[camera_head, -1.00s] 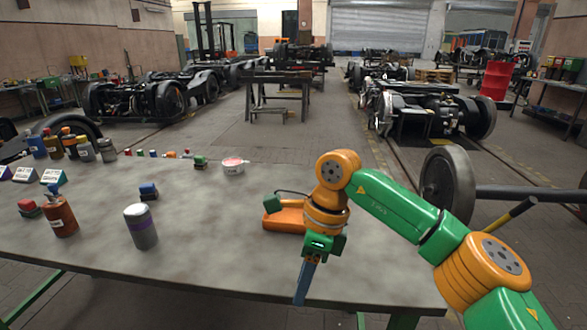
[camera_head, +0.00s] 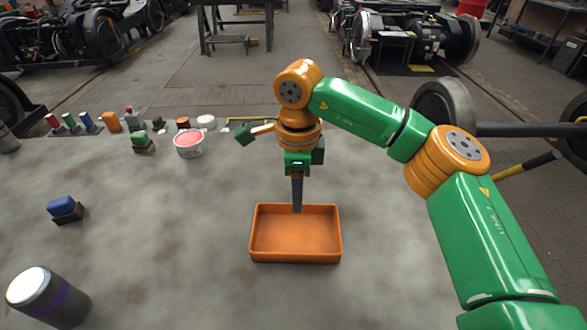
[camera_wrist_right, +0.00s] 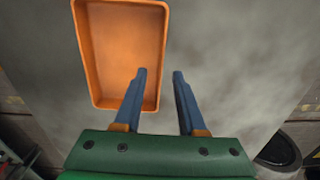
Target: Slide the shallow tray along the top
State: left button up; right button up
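The shallow orange tray (camera_head: 296,257) lies flat and empty on the table. My right gripper (camera_head: 297,208) points down at the tray's far wall in the head view. In the right wrist view, its two blue fingers (camera_wrist_right: 160,72) are apart, with nothing gripped. One fingertip appears over the inside of the tray (camera_wrist_right: 122,45) and the other outside it, with the tray's rim between them. I cannot tell how far the fingertips are above the rim, or whether they touch it. My left gripper is not in view.
The grey table (camera_head: 180,230) is clear around the tray. A pink-topped tub (camera_head: 189,145), a small green block (camera_head: 143,143) and several small items stand along its back. A blue block (camera_head: 66,209) and a white-topped grey cylinder (camera_head: 48,298) stand at left.

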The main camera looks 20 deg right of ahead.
aim_at(296, 232)
notch_tip(296, 232, down, 2)
jog(key=shift+f, duration=0.25)
jog(key=shift+w+f, duration=0.15)
jog(key=shift+f, duration=0.2)
grip_shut()
dwell(1.0)
